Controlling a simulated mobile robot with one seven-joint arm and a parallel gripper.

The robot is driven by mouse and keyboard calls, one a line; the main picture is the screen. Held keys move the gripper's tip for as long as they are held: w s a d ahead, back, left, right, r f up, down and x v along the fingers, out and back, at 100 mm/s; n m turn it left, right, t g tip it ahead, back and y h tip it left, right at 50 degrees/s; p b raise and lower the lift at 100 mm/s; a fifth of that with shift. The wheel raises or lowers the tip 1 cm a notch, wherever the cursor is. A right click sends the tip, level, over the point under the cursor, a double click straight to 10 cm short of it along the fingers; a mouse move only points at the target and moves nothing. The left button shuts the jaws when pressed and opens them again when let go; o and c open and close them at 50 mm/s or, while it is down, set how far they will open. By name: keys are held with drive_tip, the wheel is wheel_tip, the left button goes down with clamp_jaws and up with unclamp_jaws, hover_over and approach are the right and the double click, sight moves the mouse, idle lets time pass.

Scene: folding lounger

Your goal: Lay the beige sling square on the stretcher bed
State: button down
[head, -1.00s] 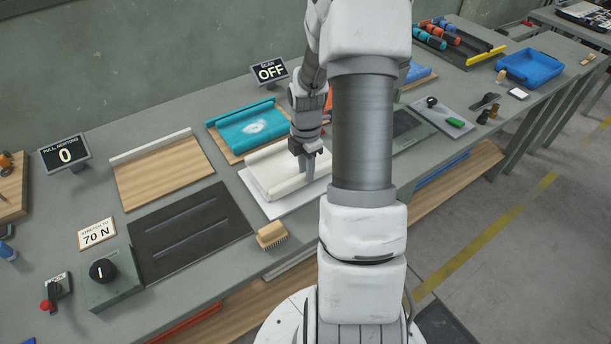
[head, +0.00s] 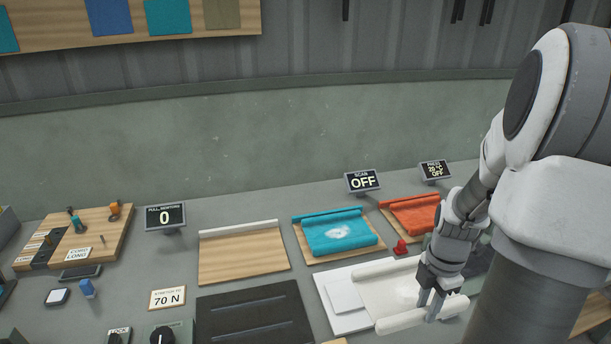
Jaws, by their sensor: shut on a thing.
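The beige sling (head: 392,288) is a pale cloth with a thick roll along its back edge and another along its front edge. It is over a white board (head: 345,322) at the lower right, and I cannot tell whether it is lifted clear. My gripper (head: 433,306) points down and is shut on the sling's front roll, near its right end. The fingers and arm hide part of the sling's right side. The stretcher bed (head: 235,308) is a dark flat panel with two long slots, left of the white board. It is bare, and its front is cut off.
A bare wooden board (head: 243,262) lies behind the bed. A teal sling (head: 340,232) and an orange sling (head: 412,216) lie on boards at the back. A small red object (head: 400,247) stands behind the beige sling. The display (head: 166,217) reads 0; a card (head: 167,298) reads 70 N.

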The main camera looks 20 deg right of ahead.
sight(369, 294)
drive_tip(key=w+a+m, duration=0.2)
drive_tip(key=w, duration=0.1)
drive_tip(key=w+a+f+m, duration=0.1)
drive_tip(key=w+a+m, duration=0.1)
drive_tip(key=w+a, duration=0.1)
drive_tip(key=w+a+m, duration=0.2)
drive_tip(key=a+m, duration=0.1)
drive_tip(key=shift+w+a+f, duration=0.2)
drive_tip(key=shift+w+f, duration=0.15)
drive_tip(key=shift+w, duration=0.05)
drive_tip(key=w+a+f+m, duration=0.1)
drive_tip(key=w+a+m, duration=0.2)
drive_tip(key=a+m, duration=0.2)
drive_tip(key=w+a+f+m, duration=0.1)
drive_tip(key=w+a+m, duration=0.2)
drive_tip(key=a, duration=0.7)
drive_tip(key=shift+w+a+f+m, duration=0.3)
drive_tip(key=shift+w+f+m, duration=0.05)
drive_tip(key=shift+m, duration=0.75)
